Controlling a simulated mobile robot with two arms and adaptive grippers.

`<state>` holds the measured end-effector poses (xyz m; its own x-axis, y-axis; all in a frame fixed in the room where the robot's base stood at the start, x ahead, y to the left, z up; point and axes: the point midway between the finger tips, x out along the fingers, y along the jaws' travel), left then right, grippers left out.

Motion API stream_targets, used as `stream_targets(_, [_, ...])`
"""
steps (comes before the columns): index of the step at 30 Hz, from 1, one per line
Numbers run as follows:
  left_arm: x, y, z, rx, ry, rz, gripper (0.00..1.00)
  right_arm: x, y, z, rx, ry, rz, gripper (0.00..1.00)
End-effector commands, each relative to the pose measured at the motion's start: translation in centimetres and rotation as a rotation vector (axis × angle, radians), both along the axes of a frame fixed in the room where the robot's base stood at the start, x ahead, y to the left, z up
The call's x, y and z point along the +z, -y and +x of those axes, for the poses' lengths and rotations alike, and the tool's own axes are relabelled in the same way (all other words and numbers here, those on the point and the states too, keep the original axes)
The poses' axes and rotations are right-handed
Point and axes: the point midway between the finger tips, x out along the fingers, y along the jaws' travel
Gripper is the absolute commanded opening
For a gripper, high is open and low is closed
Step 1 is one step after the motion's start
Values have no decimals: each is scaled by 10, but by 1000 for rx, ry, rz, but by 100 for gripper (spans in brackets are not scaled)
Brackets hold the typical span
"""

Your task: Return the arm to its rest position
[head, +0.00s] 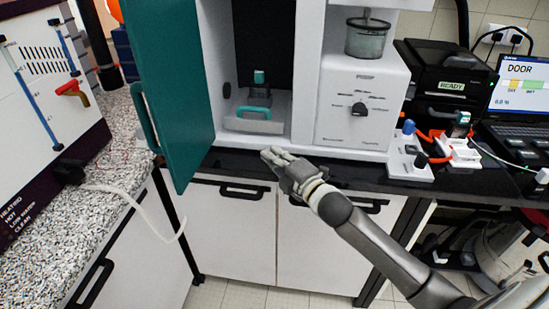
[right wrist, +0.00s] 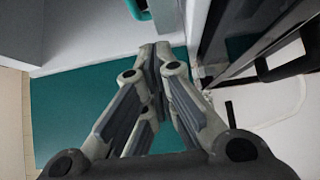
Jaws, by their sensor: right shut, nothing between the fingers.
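My right arm (head: 370,240) reaches in from the lower right in the head view. Its gripper (head: 268,153) is in front of the open cabinet, near the black counter edge and just below the tray with the teal handle. In the right wrist view the gripper (right wrist: 155,50) has its fingertips together with nothing between them. The teal door (head: 172,80) stands open to the left of the gripper; it also shows in the right wrist view (right wrist: 60,120) behind the fingers. My left gripper is not in view.
Inside the cabinet is a tray with a teal handle (head: 254,113). A white machine with a knob (head: 360,108) and a black device reading READY (head: 452,86) stand to the right. A speckled counter (head: 60,220) is at the left. Cupboards with black handles (head: 240,190) lie below.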

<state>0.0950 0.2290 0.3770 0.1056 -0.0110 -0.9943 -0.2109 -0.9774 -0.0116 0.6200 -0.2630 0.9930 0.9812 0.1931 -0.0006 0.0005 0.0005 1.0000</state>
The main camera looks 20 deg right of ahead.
Motion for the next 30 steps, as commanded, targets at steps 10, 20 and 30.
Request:
stream_targets(10, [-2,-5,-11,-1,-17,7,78,-17,-4,-15,-22,-67,63,0])
stream_targets(20, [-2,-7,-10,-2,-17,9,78,-140,-34,-145,-362,-658,639,0])
stream_targets(30, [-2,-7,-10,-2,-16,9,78,-187,-50,-282,-778,-1037,996,0])
